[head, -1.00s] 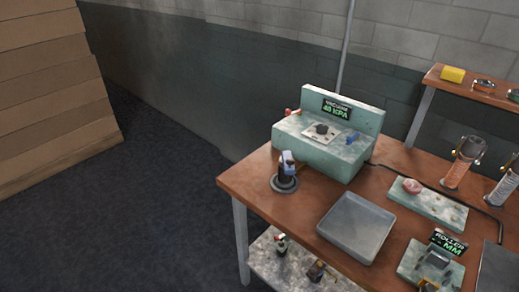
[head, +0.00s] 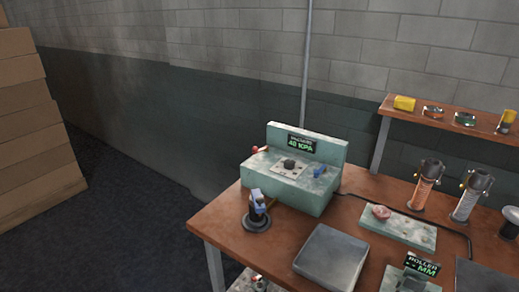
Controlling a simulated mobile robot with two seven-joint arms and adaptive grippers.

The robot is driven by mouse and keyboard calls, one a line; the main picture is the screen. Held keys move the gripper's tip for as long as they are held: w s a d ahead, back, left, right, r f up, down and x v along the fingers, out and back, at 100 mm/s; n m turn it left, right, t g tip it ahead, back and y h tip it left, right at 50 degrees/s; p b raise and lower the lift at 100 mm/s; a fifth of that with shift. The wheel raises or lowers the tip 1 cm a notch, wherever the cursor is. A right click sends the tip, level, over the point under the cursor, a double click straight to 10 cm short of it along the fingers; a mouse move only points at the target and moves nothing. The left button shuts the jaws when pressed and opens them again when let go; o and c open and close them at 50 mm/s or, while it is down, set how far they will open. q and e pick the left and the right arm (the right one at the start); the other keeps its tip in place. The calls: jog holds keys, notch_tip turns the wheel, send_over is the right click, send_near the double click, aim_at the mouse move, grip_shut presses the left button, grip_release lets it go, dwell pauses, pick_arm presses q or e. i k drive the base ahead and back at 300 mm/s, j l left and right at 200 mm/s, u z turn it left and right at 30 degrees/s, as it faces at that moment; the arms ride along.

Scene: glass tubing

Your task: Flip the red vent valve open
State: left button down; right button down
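The red vent valve (head: 255,149) is a small red-tipped handle at the left side of the pale green vacuum unit (head: 313,201). It sticks out to the left; at this size I cannot tell whether it is open or shut. The unit's display (head: 301,145) reads 48 KPA or similar. A dark knob (head: 289,164) sits on a light plate on its top, and a blue handle (head: 320,171) is at the right. Neither of my grippers is in view.
The unit stands at the back left of a brown table (head: 215,224). A blue-topped stand (head: 258,211) is close in front of it on the left. A grey tray (head: 331,259) lies in front. A shelf (head: 460,122) is at the right. Open floor lies left.

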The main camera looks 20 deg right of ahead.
aim_at(266, 148)
jog(key=i+j+z, duration=0.1)
jog(key=z, duration=0.25)
jog(key=i+j+z, duration=0.15)
jog(key=z, duration=0.2)
jog(key=i+j+z, duration=0.1)
jog(key=j, duration=0.25)
jog(key=i+j, duration=0.25)
jog(key=i+j+z, duration=0.15)
jog(key=j, duration=0.3)
jog(key=i+j, duration=0.2)
jog(key=j, duration=0.15)
jog(key=i+j+z, duration=0.15)
jog(key=j, duration=0.25)
jog(key=i+j+z, duration=0.1)
jog(key=j, duration=0.25)
jog(key=i+j, duration=0.15)
jog(key=j, duration=0.25)
jog(key=i+j, duration=0.1)
jog(key=j, duration=0.25)
jog(key=i+j, duration=0.15)
jog(key=j, duration=0.25)
